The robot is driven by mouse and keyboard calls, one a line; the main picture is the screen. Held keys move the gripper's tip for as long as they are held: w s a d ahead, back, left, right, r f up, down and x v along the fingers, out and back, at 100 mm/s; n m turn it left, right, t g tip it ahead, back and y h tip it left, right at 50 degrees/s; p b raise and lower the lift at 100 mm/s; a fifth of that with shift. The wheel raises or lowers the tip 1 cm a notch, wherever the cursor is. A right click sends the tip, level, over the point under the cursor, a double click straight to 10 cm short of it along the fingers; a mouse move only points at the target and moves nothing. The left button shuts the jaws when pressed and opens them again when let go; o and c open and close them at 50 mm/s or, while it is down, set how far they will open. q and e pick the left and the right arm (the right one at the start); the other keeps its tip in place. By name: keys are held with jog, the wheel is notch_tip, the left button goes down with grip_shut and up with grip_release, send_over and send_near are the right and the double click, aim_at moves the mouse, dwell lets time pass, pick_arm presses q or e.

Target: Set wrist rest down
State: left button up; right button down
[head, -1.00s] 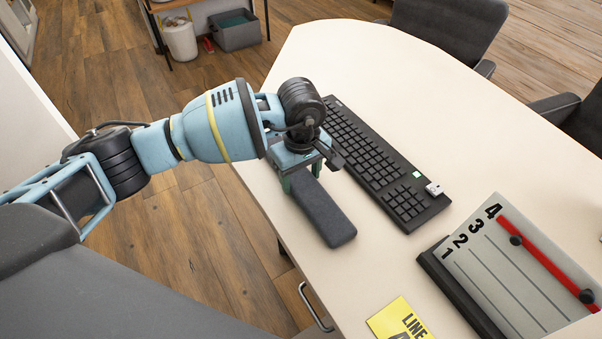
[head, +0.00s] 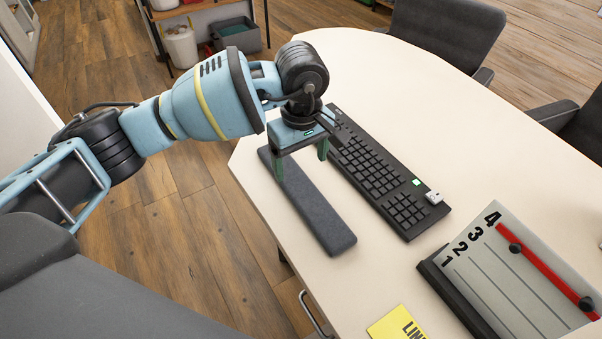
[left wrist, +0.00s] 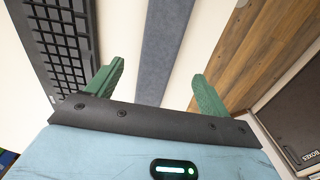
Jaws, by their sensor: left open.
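The wrist rest (head: 318,213) is a long dark grey padded bar lying flat on the cream desk (head: 400,85), beside the black keyboard (head: 372,172) and apart from it. My left gripper (head: 300,168) is above the wrist rest, open, its green fingers spread wide. In the left wrist view the wrist rest (left wrist: 172,50) runs between and beyond the open fingers (left wrist: 155,88), with none of it gripped. My right gripper is not in view.
A small white item (head: 433,197) sits at the keyboard's near end. A board with numbers and a red strip (head: 545,258) and a yellow sign (head: 397,325) lie nearer. Dark chairs (head: 447,35) stand at the far side. The desk's far middle is clear.

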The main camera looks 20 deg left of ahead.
pick_arm(q)
jog(key=shift+r, duration=2.2)
